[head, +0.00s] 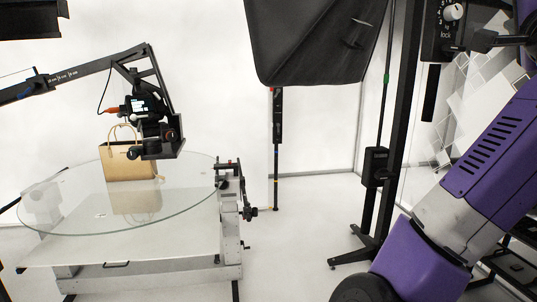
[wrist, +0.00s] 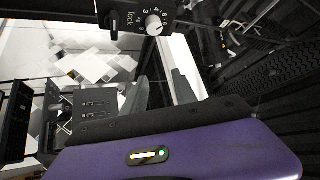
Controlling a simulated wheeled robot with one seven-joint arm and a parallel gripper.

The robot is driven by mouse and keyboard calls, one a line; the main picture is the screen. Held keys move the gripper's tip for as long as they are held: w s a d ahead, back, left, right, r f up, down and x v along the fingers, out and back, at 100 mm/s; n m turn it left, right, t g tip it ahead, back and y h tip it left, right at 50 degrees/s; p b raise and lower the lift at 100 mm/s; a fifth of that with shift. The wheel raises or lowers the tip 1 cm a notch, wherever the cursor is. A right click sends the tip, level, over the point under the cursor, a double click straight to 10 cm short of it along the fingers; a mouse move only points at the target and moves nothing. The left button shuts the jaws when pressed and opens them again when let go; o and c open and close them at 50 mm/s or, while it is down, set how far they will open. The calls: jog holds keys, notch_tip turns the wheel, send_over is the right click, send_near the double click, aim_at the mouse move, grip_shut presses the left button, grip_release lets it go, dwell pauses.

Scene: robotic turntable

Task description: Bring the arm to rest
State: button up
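My arm (head: 440,225) is purple and grey and rises along the right side of the head view, past the picture's edge. My gripper is not clearly seen in the head view. In the wrist view, my gripper (wrist: 162,88) shows two grey fingers standing apart beyond the purple wrist housing. The gap between them looks empty, so it appears open. A black stand head with a silver knob (wrist: 154,24) and the word "lock" is just beyond the fingers. The same knob (head: 453,12) shows at the top right of the head view, close to my arm.
A glass turntable (head: 60,215) at the left holds a tan paper bag (head: 118,165). A camera (head: 145,108) on a boom hangs over it. A black softbox (head: 315,40) and a stand pole (head: 398,120) are near the middle. White floor (head: 290,255) between is clear.

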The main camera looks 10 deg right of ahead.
jog(key=s+a+f+n+t+y+b, duration=0.1)
jog(key=s+a+f+n+t+y, duration=0.15)
jog(key=a+f+n, duration=0.7)
jog(key=s+a+f+n+t+y, duration=0.1)
jog(key=s+a+f+n+y, duration=0.15)
jog(key=f, duration=1.35)
jog(key=s+a+f+n+t+y+b, duration=0.15)
jog(key=a+f+n+y, duration=0.4)
jog(key=f, duration=0.65)
jog(key=s+a+f+n+g, duration=0.1)
jog(key=s+a+f+g, duration=0.2)
jog(key=s+f, duration=0.6)
jog(key=s+a+f+n+g+y+b, duration=0.1)
jog(key=s+a+f+g, duration=0.1)
jog(key=s+f, duration=0.8)
jog(key=s+a+f+n+g+y, duration=0.1)
jog(key=s+a+f+g, duration=0.2)
jog(key=s+f, duration=0.6)
jog(key=s+a, duration=0.1)
jog(key=s, duration=0.4)
jog(key=shift+a+f+g+b, duration=0.3)
